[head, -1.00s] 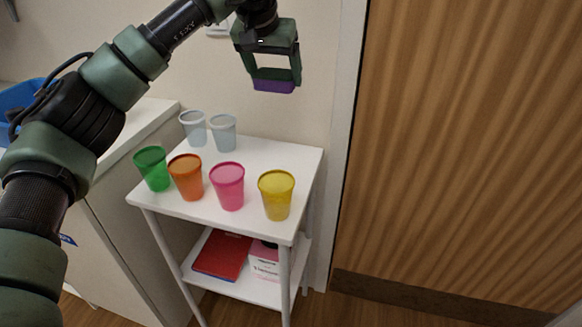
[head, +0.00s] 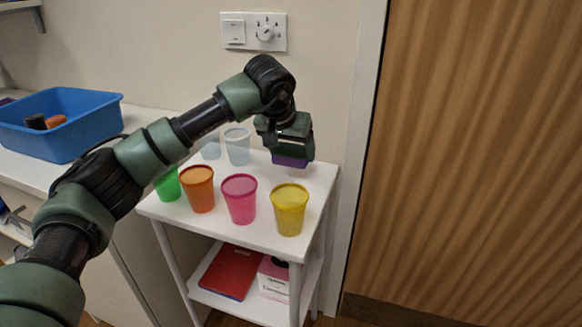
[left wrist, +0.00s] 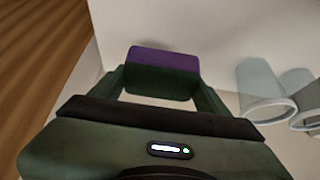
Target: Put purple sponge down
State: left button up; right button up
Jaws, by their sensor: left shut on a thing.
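The purple sponge (head: 290,161) is held in my left gripper (head: 291,152), at the back right of the small white table (head: 262,238). In the left wrist view the sponge (left wrist: 163,60) shows between the fingertips (left wrist: 161,75), with a dark green side towards the camera. In the head view the sponge is low, at or just above the table top; I cannot tell whether it touches. My right gripper is not in view.
Clear cups (head: 237,147) stand just left of the gripper. Orange (head: 198,190), pink (head: 240,200), yellow (head: 289,210) and green (head: 168,186) cups stand along the front. A blue bin (head: 62,125) sits on the left counter. The wall is close behind.

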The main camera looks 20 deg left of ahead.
aim_at(291, 176)
pick_arm(q)
jog(key=shift+f, duration=0.3)
notch_tip(291, 176, down, 3)
jog(key=shift+f, duration=0.3)
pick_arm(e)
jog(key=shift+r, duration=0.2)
pick_arm(q)
jog(key=shift+f, duration=0.15)
jog(key=o, duration=1.3)
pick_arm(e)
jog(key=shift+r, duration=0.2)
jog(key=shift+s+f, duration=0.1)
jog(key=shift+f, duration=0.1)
